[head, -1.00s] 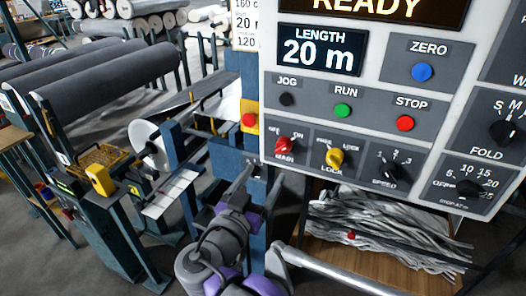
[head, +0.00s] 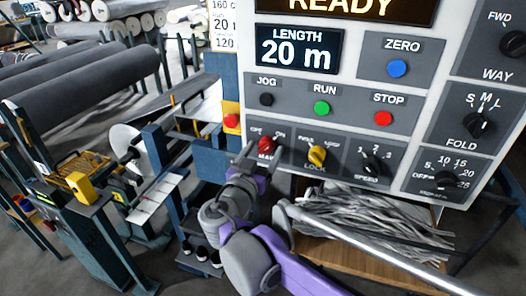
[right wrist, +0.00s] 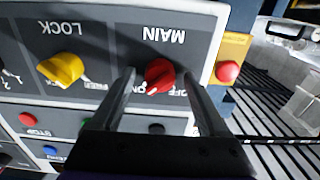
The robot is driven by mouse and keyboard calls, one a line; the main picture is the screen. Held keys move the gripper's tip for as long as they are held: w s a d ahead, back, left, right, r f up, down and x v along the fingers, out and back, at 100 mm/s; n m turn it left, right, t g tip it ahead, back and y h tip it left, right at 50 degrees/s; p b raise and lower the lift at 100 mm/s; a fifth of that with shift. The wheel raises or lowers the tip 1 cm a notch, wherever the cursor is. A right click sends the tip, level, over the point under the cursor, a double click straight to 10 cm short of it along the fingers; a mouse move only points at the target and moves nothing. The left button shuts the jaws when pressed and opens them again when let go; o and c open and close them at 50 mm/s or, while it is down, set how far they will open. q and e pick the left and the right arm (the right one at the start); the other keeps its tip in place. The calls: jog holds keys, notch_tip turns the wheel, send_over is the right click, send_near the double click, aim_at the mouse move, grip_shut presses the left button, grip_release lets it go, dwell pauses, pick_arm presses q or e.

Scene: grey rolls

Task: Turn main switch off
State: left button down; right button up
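The main switch is a red knob (head: 267,145) at the lower left of the control panel, above the label MAIN. In the right wrist view, which shows the panel upside down, the red knob (right wrist: 159,73) has its white mark toward ON. My right gripper (right wrist: 160,76) is open, with one finger on each side of the knob and gaps visible between. In the head view my right gripper (head: 250,158) is at the panel just below and left of the knob, partly covering its labels. My left gripper is not in view.
A yellow LOCK knob (head: 317,155) sits right of the main switch, then the SPEED knob (head: 372,164). A red button on a yellow box (head: 231,122) is close on the left. Green RUN (head: 321,107) and red STOP (head: 383,118) buttons are above. Grey strips (head: 370,228) lie below.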

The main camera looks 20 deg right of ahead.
grip_shut()
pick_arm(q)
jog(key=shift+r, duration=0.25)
pick_arm(e)
jog(key=shift+n, duration=0.4)
jog(key=n+p, duration=0.2)
jog(key=n, duration=0.1)
jog(key=shift+r+n, duration=0.1)
jog(key=shift+n, duration=0.2)
jog(key=n+p, duration=0.1)
jog(key=n, duration=0.3)
jog(key=shift+n, duration=0.3)
jog(key=n+p, duration=0.1)
jog(key=n, duration=0.3)
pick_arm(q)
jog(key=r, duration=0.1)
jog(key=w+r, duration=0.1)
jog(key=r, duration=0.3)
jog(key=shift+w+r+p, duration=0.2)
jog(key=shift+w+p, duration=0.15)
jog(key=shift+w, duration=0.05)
pick_arm(e)
jog(key=n, duration=0.4)
jog(key=shift+n, duration=0.6)
